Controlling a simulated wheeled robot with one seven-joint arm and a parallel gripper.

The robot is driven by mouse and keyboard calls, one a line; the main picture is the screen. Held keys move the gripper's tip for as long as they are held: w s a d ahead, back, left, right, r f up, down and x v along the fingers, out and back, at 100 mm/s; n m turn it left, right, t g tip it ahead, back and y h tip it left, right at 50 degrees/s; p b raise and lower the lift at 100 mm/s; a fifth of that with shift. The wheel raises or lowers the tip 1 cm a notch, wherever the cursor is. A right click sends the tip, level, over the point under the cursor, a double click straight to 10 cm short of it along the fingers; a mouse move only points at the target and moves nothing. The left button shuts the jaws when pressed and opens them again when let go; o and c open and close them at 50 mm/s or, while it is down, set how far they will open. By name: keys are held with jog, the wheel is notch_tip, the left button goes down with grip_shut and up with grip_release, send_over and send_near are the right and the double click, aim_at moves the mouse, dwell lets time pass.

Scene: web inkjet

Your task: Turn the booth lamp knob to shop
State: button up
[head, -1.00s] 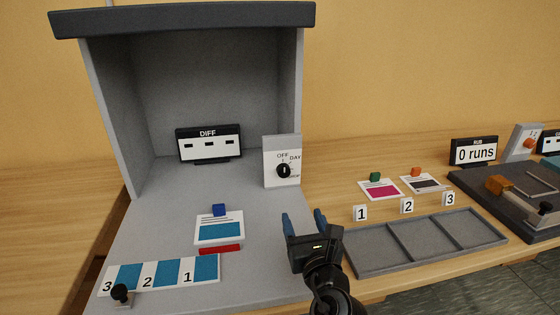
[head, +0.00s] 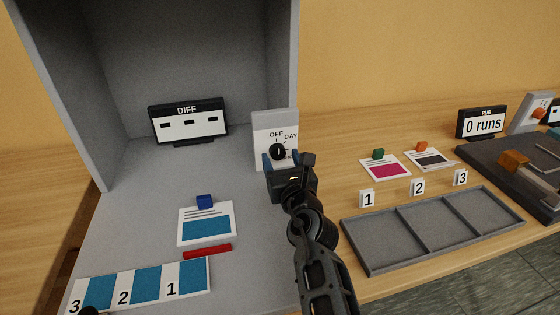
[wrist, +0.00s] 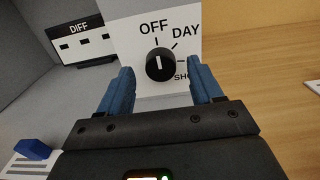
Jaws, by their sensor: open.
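The booth lamp knob (head: 278,152) is a round black dial with a white pointer line on a white panel (head: 262,124) at the booth's right front. In the wrist view the knob (wrist: 160,64) has its pointer straight up, towards the OFF mark. DAY is at its upper right; SHOP, at its right, is partly hidden by a finger. My gripper (head: 281,162) is open in front of the panel. In the wrist view the blue fingers of my gripper (wrist: 161,88) stand left and right of the knob, with gaps on both sides. Whether the fingertips reach around it is unclear.
The grey booth (head: 130,215) holds a DIFF display (head: 188,141), a blue-tabbed card (head: 206,238), a red bar (head: 207,251) and a numbered blue-white strip (head: 190,275). A grey three-compartment tray (head: 400,260) and cards lie to the right.

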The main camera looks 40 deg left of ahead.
jog(key=shift+x, duration=0.85)
jog(key=c, duration=1)
